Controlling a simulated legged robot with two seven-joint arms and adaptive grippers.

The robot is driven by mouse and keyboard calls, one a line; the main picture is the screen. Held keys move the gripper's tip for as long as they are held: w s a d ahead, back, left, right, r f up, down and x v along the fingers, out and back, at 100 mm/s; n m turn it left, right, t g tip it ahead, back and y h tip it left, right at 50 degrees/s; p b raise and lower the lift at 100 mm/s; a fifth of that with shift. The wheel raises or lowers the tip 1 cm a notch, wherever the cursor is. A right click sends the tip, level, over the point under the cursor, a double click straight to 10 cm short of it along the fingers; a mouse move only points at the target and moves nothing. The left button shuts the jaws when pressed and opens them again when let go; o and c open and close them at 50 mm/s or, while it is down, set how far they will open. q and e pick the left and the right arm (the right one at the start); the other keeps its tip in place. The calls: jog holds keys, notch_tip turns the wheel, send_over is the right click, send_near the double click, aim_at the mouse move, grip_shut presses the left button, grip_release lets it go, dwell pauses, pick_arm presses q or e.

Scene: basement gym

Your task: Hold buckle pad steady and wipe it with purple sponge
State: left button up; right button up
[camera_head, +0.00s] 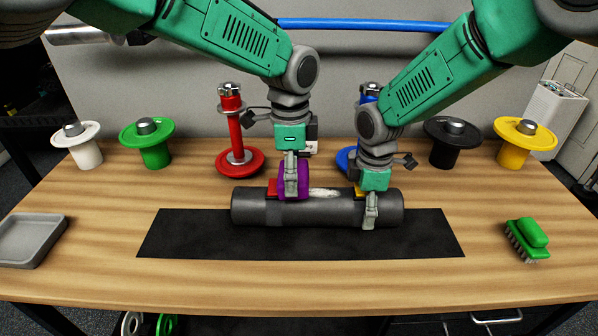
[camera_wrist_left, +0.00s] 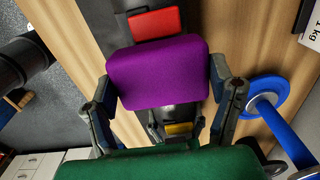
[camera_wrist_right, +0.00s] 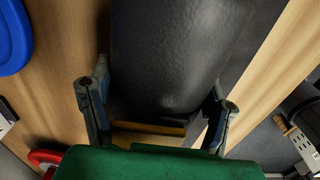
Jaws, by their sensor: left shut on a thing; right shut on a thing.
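The buckle pad (camera_head: 335,213) is a dark padded cylinder lying crosswise on a black mat (camera_head: 190,235). A whitish smear (camera_head: 326,192) shows on its top, between a red patch (camera_head: 272,188) and a yellow patch (camera_head: 359,190). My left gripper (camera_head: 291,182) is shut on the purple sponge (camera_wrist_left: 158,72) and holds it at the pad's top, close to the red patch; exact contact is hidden. My right gripper (camera_head: 370,211) is shut on the pad right of its middle, fingers across it by the yellow patch. The pad fills much of the right wrist view (camera_wrist_right: 180,55).
Behind stand a red-based post (camera_head: 238,150), a blue one (camera_head: 346,160) partly hidden by my right arm, and white, green, black and yellow weights. A grey tray (camera_head: 30,240) lies at left, a green brush (camera_head: 528,238) at right.

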pick_arm(q)
jog(key=shift+a+f, duration=0.25)
jog(key=shift+a, duration=0.35)
jog(key=shift+c, duration=1.1)
jog(key=shift+d+r, duration=0.1)
jog(key=shift+d, duration=3.5)
jog(key=shift+w+a, duration=0.1)
jog(key=shift+a, duration=3.4)
jog(key=shift+a, duration=0.15)
